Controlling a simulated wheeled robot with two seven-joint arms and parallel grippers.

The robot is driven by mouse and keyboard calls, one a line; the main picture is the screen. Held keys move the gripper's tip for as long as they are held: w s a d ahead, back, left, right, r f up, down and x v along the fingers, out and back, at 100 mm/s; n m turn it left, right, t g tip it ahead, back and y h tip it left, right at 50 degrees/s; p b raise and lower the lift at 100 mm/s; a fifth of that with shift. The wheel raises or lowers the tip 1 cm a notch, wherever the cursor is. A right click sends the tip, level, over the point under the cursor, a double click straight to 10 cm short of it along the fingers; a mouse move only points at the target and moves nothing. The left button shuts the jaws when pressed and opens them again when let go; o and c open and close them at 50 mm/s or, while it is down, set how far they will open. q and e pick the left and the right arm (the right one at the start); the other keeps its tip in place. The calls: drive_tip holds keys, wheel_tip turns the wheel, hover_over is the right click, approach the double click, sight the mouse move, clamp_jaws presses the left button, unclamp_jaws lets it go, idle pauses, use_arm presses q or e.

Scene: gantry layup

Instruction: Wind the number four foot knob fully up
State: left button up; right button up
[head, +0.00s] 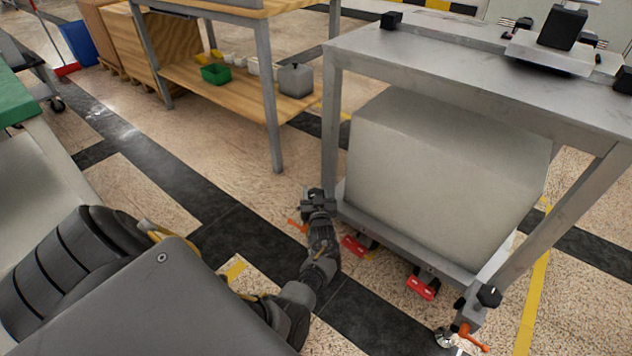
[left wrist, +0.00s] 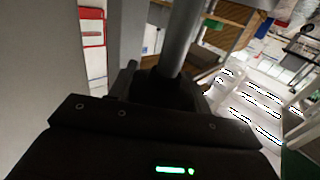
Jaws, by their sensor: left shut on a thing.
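My left gripper (head: 318,205) is low at the left leg of the grey metal table and is shut on a dark foot knob. In the head view the gripper mostly hides this knob. In the left wrist view the dark knob (left wrist: 165,88) sits between the fingers, with a grey round post above it. An orange lever (head: 297,226) sticks out beside the gripper. A similar black foot knob (head: 489,296) with an orange lever (head: 472,339) is at the front right leg. No number can be read on either foot. My right gripper is not in view.
A large grey box (head: 445,175) fills the lower part of the metal table (head: 430,55). Red pedals (head: 421,288) stick out below it. A wooden workbench (head: 215,85) with bins stands behind, left. Open floor (head: 150,190) lies left of the gripper.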

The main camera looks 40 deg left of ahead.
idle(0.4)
use_arm(q)
drive_tip(key=o, duration=1)
